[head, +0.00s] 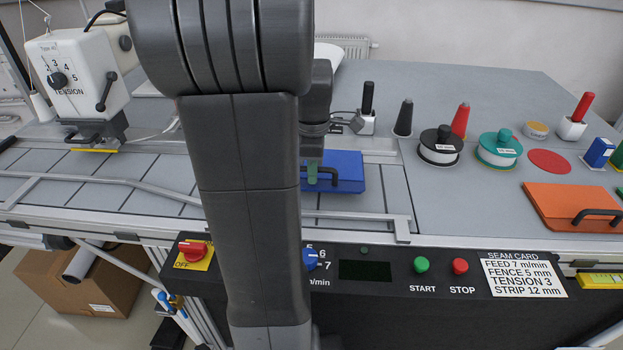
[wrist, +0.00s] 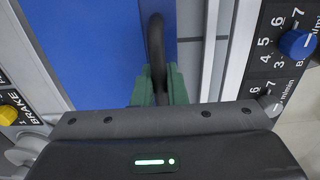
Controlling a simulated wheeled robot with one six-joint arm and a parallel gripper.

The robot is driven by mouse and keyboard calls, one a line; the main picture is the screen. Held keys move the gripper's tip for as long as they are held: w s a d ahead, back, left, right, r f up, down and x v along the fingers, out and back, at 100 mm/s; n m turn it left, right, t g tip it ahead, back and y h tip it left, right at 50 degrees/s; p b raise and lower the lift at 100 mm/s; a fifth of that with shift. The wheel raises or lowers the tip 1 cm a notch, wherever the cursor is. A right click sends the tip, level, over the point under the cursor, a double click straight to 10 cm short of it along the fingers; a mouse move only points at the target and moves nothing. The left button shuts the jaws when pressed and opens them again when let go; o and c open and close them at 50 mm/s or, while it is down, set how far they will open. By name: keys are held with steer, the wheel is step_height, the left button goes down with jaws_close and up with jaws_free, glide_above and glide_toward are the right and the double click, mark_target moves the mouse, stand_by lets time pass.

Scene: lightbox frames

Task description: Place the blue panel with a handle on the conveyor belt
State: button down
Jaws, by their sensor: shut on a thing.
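The blue panel (head: 345,167) lies flat over the right part of the grey segmented conveyor belt (head: 110,172). I cannot tell whether it rests on the belt or hovers just above it. My gripper (head: 312,174) is shut on the panel's black handle, with its green fingers on either side of it. In the wrist view, the blue panel (wrist: 85,45) fills the left and centre, and the green fingers of my gripper (wrist: 160,88) pinch the handle. My arm hides part of the belt and the panel's left side in the head view.
A white machine head (head: 72,72) stands at the left. An orange panel with a black handle (head: 570,203), a black spool (head: 440,147) and a teal spool (head: 499,150) sit on the table to the right.

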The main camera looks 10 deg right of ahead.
step_height(320, 180, down, 3)
steer(key=shift+r, duration=0.1)
steer(key=c, duration=1.5)
jaws_free()
steer(key=shift+o, duration=0.2)
step_height(320, 180, up, 12)
steer(key=shift+r+p, duration=0.1)
steer(key=shift+p, duration=0.25)
